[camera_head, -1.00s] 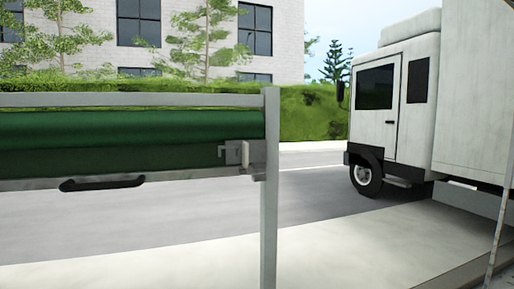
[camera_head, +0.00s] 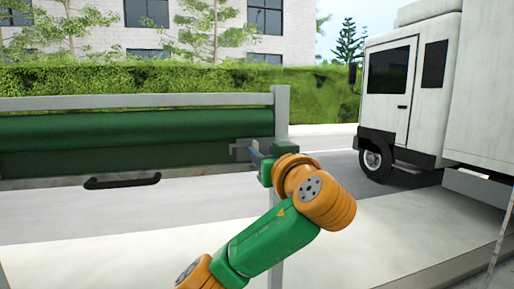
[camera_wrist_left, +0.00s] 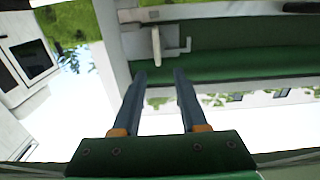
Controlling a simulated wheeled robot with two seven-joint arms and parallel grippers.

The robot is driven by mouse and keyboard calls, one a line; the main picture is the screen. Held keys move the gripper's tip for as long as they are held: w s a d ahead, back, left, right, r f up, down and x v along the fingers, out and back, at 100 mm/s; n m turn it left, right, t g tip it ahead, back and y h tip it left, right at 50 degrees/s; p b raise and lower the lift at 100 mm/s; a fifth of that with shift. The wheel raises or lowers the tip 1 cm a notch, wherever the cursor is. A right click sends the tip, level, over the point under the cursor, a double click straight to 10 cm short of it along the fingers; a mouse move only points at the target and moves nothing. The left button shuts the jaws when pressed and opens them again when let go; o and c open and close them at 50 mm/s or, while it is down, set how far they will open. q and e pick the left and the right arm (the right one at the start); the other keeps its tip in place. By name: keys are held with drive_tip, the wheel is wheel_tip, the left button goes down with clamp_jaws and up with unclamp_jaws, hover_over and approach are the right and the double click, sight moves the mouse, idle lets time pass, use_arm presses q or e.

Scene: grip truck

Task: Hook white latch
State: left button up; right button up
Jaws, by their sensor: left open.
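The white latch (camera_wrist_left: 156,42) shows in the left wrist view as a small pale bar on a grey bracket (camera_wrist_left: 176,47), which is fixed by the frame's post. The wrist picture looks upside down. In the head view the bracket (camera_head: 240,151) sits at the right end of the dark green panel (camera_head: 130,160), and my gripper hides most of the latch. My left gripper (camera_wrist_left: 160,74) is open and empty, its two blue-grey fingers pointing at the latch. In the head view the left gripper (camera_head: 257,160) is at the bracket; contact cannot be told. My right gripper is not in view.
A grey post (camera_head: 281,110) stands just behind my left wrist. A black handle (camera_head: 123,181) sits on the panel's lower edge. A white truck (camera_head: 390,90) stands on the road at the right. The pavement is clear.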

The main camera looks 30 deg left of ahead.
sight(257, 147)
use_arm(q)
drive_tip(key=p+x, duration=0.1)
drive_tip(key=x, duration=0.2)
drive_tip(key=p+x, duration=0.2)
drive_tip(key=x, duration=0.2)
drive_tip(key=shift+w+d+f, duration=0.1)
drive_tip(key=shift+d+f, duration=0.05)
drive_tip(key=shift+f, duration=0.05)
drive_tip(key=shift+d, duration=0.1)
clamp_jaws()
